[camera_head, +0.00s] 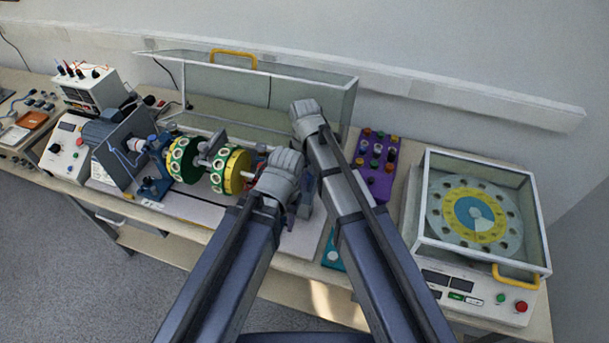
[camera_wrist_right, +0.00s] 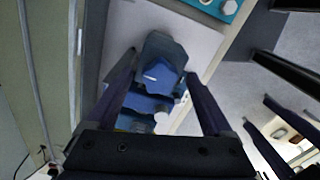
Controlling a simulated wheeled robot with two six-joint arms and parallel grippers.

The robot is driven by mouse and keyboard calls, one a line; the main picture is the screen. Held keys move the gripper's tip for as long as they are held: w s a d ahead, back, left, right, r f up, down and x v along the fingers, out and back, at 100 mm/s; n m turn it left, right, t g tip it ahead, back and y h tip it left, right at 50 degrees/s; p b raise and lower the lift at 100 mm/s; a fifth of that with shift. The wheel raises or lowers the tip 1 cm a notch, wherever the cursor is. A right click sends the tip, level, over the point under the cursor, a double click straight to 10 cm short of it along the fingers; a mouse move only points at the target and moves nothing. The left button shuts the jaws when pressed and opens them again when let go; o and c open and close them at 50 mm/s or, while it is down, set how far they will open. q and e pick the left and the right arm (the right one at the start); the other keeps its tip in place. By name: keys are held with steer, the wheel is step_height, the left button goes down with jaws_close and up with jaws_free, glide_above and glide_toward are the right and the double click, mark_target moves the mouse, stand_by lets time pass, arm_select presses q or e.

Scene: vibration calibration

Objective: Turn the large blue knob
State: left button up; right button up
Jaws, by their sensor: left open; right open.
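A blue block-like part (camera_wrist_right: 162,65) with a rounded end lies between the spread fingers of my right gripper (camera_wrist_right: 165,85) in the right wrist view. I cannot tell if it is the large blue knob; no turning mark shows clearly. The right gripper is open, with a visible gap to each side of the part. In the head view my left gripper (camera_head: 300,195) is mostly hidden by its wrist, beside the right end of the green and yellow rotor (camera_head: 232,168). It is open. The right fingers are hidden behind the arms there.
A blue support (camera_head: 155,170) holds the rotor's left end. A raised clear cover (camera_head: 240,90) stands behind. A purple knob box (camera_head: 377,170) and a glass-covered dial machine (camera_head: 475,215) stand at right. A teal panel (camera_head: 333,250) lies at the front edge, partly hidden.

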jaws_close()
stand_by(0.6)
steer(key=shift+m, duration=0.3)
steer(key=m, duration=0.3)
steer(key=shift+m, duration=0.3)
steer(key=m, duration=0.4)
steer(key=shift+m, duration=0.3)
steer(key=m, duration=0.8)
steer(key=shift+m, duration=0.6)
